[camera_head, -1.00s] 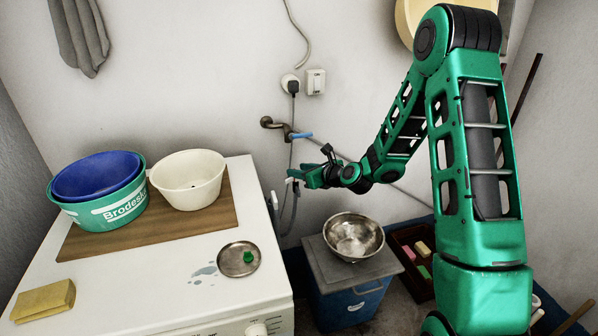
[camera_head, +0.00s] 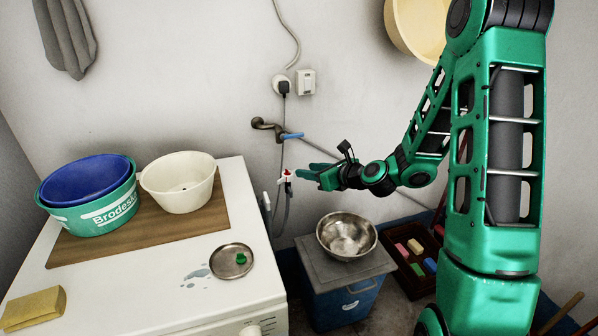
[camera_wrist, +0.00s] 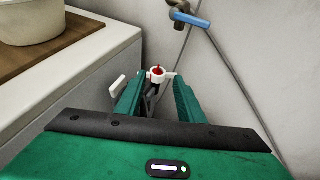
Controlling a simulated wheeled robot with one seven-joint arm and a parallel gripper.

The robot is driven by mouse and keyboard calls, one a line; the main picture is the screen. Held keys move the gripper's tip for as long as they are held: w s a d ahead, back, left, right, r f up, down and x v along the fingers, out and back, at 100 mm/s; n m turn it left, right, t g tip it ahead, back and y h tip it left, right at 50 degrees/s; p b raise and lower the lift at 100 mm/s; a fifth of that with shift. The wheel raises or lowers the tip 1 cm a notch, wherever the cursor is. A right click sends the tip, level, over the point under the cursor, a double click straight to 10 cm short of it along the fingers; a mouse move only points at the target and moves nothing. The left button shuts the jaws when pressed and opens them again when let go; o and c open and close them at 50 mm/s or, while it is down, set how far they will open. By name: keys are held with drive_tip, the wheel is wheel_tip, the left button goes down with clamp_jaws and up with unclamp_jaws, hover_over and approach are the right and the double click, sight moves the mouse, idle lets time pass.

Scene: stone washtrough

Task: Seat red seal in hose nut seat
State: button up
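The red seal (camera_head: 288,172) shows at the top of the white hose nut (camera_head: 286,178), beside the washing machine. In the wrist view, the red seal (camera_wrist: 157,71) lies within the mouth of the white winged nut (camera_wrist: 155,79). Whether it lies flat or fully down is too small to tell. My gripper (camera_head: 316,171) is just right of the nut, apart from it. In the wrist view, my gripper (camera_wrist: 157,90) has its green fingers spread, with nothing held between them, and the nut shows beyond the gap.
A metal dish (camera_head: 231,271) with a green piece (camera_head: 241,259) lies on the washing machine (camera_head: 150,285). The tap (camera_head: 268,126) with a blue lever is on the wall above the nut. A steel bowl (camera_head: 346,250) stands on a blue box below my gripper.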

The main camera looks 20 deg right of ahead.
drive_tip(key=shift+v, duration=1.25)
drive_tip(key=s+d+r+n+g+h, duration=0.1)
drive_tip(key=s+d+n+g, duration=0.3)
drive_tip(key=s+n, duration=0.4)
drive_tip(key=s+d+r+n+g+h, duration=0.2)
drive_tip(key=s+n, duration=0.6)
drive_tip(key=s, duration=1)
drive_tip(key=s+d+r+n+g+h, duration=0.2)
drive_tip(key=s+d+n+g, duration=0.4)
drive_tip(key=s, duration=0.8)
drive_tip(key=r+n, duration=0.1)
drive_tip(key=n, duration=0.2)
drive_tip(key=shift+r+g, duration=0.15)
drive_tip(key=shift+g, duration=0.15)
drive_tip(key=shift+w, duration=0.1)
